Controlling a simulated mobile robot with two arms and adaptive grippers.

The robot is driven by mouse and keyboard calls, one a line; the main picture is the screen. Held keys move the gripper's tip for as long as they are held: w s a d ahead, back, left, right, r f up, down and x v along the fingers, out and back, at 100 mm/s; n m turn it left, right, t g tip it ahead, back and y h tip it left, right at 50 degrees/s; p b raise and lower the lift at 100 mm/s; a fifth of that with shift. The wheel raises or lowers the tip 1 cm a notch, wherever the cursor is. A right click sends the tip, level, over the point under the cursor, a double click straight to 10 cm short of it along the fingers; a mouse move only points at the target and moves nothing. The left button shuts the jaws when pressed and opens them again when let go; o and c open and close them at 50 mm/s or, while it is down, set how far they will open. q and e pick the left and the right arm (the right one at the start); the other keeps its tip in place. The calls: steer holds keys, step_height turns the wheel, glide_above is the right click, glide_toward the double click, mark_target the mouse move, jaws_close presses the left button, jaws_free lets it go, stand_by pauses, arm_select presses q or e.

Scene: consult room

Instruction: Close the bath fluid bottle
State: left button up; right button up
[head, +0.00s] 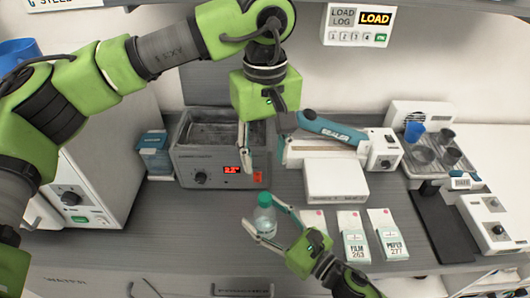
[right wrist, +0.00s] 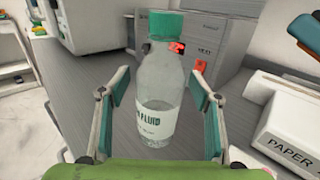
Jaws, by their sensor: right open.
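The bath fluid bottle (head: 264,221) is clear, about half full, and stands upright on the grey counter. Its label reads "FLUID" in the right wrist view (right wrist: 155,118). A green cap (head: 265,199) sits on its top, also seen in the right wrist view (right wrist: 165,24); I cannot tell whether it is tight. My right gripper (head: 262,214) is open, its fingers on either side of the bottle with gaps between in the right wrist view (right wrist: 158,105). My left gripper (head: 263,146) hangs above and behind the bottle, fingers pointing down, apart and empty.
A grey water bath (head: 215,165) with a red display stands behind the bottle. A sealer (head: 330,143) and a white box (head: 336,180) are to the right. Film and paper packets (head: 354,240) lie beside my right gripper. A tray with cups (head: 432,155) stands far right.

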steer(key=v, duration=1.2)
steer(key=shift+s, duration=0.1)
stand_by(0.4)
